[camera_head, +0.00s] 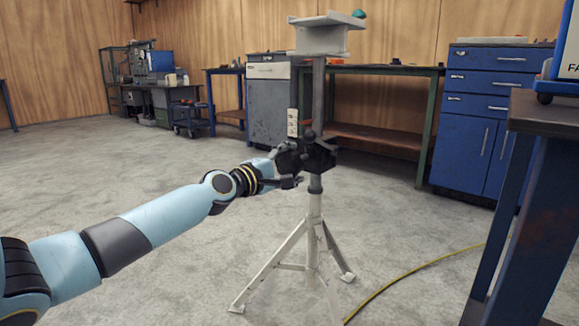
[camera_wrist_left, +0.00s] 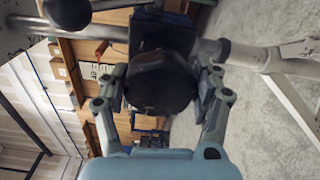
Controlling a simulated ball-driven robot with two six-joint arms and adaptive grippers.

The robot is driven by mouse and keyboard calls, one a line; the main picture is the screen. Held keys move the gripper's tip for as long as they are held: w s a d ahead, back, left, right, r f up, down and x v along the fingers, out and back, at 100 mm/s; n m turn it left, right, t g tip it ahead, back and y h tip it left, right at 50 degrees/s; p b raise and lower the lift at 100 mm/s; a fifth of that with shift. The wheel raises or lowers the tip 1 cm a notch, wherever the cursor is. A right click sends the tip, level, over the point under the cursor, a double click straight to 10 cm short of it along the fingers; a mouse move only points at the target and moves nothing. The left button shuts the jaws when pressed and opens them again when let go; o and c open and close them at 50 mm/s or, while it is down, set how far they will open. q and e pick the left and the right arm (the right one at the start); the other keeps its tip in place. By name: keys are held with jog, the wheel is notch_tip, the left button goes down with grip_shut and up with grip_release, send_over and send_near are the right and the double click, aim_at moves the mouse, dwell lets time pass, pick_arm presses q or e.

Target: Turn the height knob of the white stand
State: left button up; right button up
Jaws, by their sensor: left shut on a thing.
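The white stand (camera_head: 314,204) stands upright on its tripod legs, with a dark block (camera_head: 319,158) at the top of its white tube. My left gripper (camera_head: 286,164) reaches this block from the left. In the left wrist view, a round black height knob (camera_wrist_left: 160,84) sits between the two fingers of my left gripper (camera_wrist_left: 162,90), which is shut on it from both sides. The knob shows only indistinctly behind the fingers in the head view. A light grey flat support (camera_head: 324,38) tops the stand's grey upright. My right gripper is not in view.
A dark bench with a blue frame (camera_head: 541,122) stands close at the right. A yellow cable (camera_head: 415,270) lies on the floor right of the tripod. A blue drawer cabinet (camera_head: 484,105) and workbenches line the back wall. The floor left of the stand is clear.

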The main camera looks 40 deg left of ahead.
pick_arm(q)
jog(key=shift+f+m, duration=0.15)
jog(key=shift+m, duration=1.15)
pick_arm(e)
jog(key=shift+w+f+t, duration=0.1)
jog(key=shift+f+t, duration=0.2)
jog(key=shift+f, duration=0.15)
pick_arm(q)
jog(key=shift+m, duration=0.3)
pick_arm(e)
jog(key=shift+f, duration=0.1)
pick_arm(q)
jog(key=o, duration=1.2)
jog(key=shift+d, duration=0.1)
